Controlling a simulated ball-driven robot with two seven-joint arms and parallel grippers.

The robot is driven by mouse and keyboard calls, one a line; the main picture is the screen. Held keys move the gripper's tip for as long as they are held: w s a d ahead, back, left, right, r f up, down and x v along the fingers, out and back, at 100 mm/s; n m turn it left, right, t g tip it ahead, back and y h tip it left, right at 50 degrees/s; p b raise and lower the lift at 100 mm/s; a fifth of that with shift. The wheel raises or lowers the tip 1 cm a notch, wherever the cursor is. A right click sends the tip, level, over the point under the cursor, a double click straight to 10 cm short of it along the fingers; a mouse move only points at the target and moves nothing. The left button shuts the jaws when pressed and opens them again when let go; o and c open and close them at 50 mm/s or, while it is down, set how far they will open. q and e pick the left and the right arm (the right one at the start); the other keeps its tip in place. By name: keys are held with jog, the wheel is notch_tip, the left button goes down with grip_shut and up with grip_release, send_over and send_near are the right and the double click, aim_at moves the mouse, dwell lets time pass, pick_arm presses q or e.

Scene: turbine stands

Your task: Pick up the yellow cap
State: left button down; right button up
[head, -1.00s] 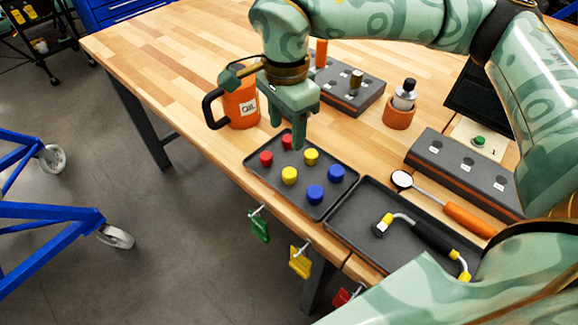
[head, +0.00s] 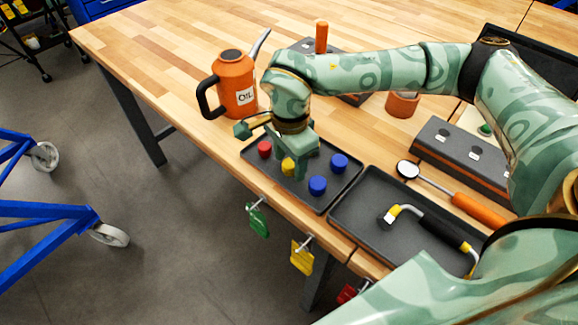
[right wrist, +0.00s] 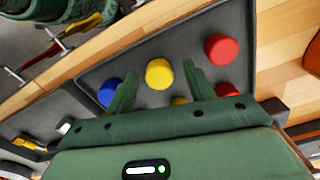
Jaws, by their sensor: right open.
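A yellow cap (head: 288,167) stands on the dark tray (head: 341,184), close beside the fingers of my right gripper (head: 292,163). In the right wrist view the yellow cap (right wrist: 158,73) shows between the tips of my open right gripper (right wrist: 160,68), with a gap on each side. The gripper is low over the tray and holds nothing. A second yellow cap (right wrist: 179,101) is mostly hidden behind the gripper body in the right wrist view, and the gripper covers it in the head view. My left gripper is not in view.
Red (head: 264,149) and blue caps (head: 317,185) share the tray. An orange oil can (head: 235,84) stands just behind it. A second tray with a bent tool (head: 430,232) and a round mirror tool (head: 407,169) lie to the right. Tags hang from the table's front edge.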

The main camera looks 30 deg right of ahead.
aim_at(290, 163)
jog(key=shift+r, duration=0.1)
grip_shut()
jog(key=shift+r, duration=0.1)
jog(key=shift+r, duration=0.25)
notch_tip(290, 163, up, 3)
jog(key=shift+f+p, duration=0.2)
jog(key=shift+p, duration=0.25)
jog(key=s+a+r+p, duration=0.1)
jog(key=s+a+r, duration=0.1)
jog(key=s+r, duration=0.3)
jog(key=s+a+r+p, duration=0.1)
jog(key=s+r, duration=0.3)
jog(key=s, duration=0.4)
jog(key=shift+s+a+r, duration=0.2)
jog(key=shift+a+r, duration=0.15)
jog(key=shift+a, duration=0.4)
